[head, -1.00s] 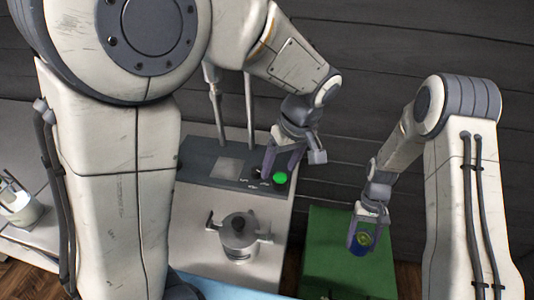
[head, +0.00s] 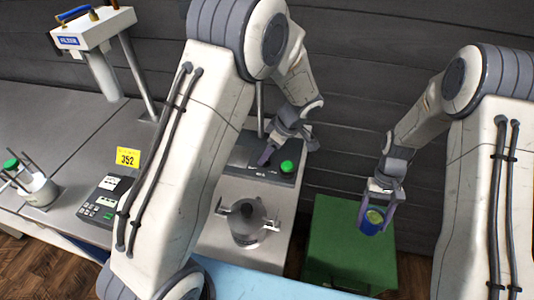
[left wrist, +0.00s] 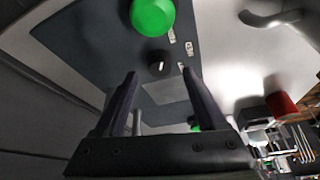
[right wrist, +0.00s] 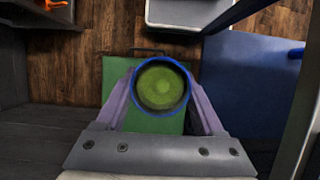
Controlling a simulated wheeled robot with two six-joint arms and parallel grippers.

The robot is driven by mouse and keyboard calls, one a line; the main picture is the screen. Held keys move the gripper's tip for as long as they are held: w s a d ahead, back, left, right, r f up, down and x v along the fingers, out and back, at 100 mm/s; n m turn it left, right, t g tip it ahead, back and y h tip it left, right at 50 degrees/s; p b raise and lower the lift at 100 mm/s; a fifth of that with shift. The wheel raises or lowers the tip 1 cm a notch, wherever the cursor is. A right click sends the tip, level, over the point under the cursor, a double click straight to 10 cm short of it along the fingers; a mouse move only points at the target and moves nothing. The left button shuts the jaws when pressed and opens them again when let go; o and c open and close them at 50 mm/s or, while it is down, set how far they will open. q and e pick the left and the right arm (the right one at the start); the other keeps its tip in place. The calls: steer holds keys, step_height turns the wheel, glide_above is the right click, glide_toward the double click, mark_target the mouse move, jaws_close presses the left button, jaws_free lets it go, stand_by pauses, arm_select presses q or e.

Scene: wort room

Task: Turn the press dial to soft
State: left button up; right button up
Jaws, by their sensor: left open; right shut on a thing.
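The press dial (left wrist: 157,62) is a small black knob with a white mark, on the dark panel next to the green button (left wrist: 152,15). Small white labels (left wrist: 180,42) lie beside it, too small to read. My left gripper (left wrist: 159,76) is open, its fingertips on either side of the dial in the left wrist view, apart from it. In the head view my left gripper (head: 275,155) hangs over the press base (head: 240,163), and the dial is hard to make out there. My right gripper (head: 377,208) is shut on a blue cup (right wrist: 160,63) with green contents.
A metal pot (head: 244,222) stands on the bench in front of the press. A green box (head: 345,245) is under the blue cup. A keypad unit (head: 101,200), a yellow 352 tag (head: 127,158) and a white beaker (head: 40,192) are at the left.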

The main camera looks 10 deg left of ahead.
arm_select(q)
steer(key=shift+x, duration=1.3)
arm_select(e)
steer(key=shift+r, duration=0.2)
